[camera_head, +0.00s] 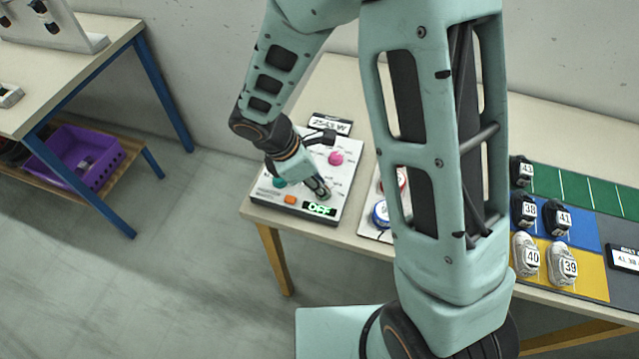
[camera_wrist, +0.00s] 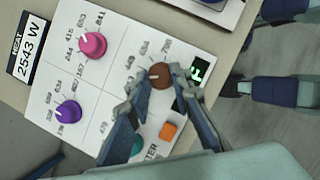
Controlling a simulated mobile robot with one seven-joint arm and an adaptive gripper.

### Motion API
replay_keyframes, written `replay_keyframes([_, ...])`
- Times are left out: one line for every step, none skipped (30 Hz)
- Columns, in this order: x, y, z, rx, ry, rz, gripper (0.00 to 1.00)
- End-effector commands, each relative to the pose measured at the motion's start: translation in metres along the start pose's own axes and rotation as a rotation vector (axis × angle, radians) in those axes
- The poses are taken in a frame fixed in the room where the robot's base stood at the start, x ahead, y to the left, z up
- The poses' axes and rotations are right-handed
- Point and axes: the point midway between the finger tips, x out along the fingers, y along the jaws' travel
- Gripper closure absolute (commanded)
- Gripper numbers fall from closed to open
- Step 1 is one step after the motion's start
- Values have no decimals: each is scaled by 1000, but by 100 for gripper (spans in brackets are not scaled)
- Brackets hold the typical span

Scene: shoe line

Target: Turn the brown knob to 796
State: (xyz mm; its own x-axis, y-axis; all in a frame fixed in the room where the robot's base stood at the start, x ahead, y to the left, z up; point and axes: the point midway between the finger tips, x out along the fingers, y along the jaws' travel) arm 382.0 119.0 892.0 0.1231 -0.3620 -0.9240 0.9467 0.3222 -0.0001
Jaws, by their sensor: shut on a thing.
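The brown knob (camera_wrist: 160,74) sits on a white control panel (camera_wrist: 118,62), which also shows in the head view (camera_head: 347,181). My gripper (camera_wrist: 155,82) is shut on the knob, one finger on each side. In the head view my gripper (camera_head: 321,190) reaches down to the panel and largely hides the knob. A pale mark shows on the left part of the knob's top. Small printed numbers stand around it, too blurred to read surely. A small display (camera_head: 319,209) beside the knob reads OFF.
Pink (camera_wrist: 92,45), purple (camera_wrist: 68,111) and teal (camera_wrist: 137,145) knobs and an orange button (camera_wrist: 170,131) share the panel. A sign (camera_wrist: 30,50) reads 2543 W. Another panel with red and blue knobs lies right; numbered shoes (camera_head: 562,263) stand further right.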

Motion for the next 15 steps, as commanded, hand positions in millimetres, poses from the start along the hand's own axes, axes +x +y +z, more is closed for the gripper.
replay_keyframes([0, 1, 0, 37, 1, -14, 100])
replay_keyframes([0, 2, 0, 61, 0, -24, 100])
replay_keyframes([0, 2, 0, 96, 0, -39, 100])
replay_keyframes([0, 2, 0, 122, 0, -49, 100])
replay_keyframes([0, 3, 0, 148, 0, -60, 100])
replay_keyframes([0, 3, 0, 184, 0, -76, 100])
replay_keyframes([0, 3, 0, 210, 0, -86, 100])
replay_keyframes([0, 4, 0, 237, 0, -97, 100])
replay_keyframes([0, 4, 0, 272, 0, -112, 100])
replay_keyframes([0, 4, 0, 299, 1, -123, 100])
replay_keyframes([0, 4, 0, 325, 0, -133, 100])
replay_keyframes([0, 4, 1, 360, 0, -150, 100])
replay_keyframes([1, 5, 1, 387, 0, -160, 100])
replay_keyframes([0, 5, 1, 414, 1, -170, 100])
replay_keyframes([1, 5, 2, 449, 0, -185, 100])
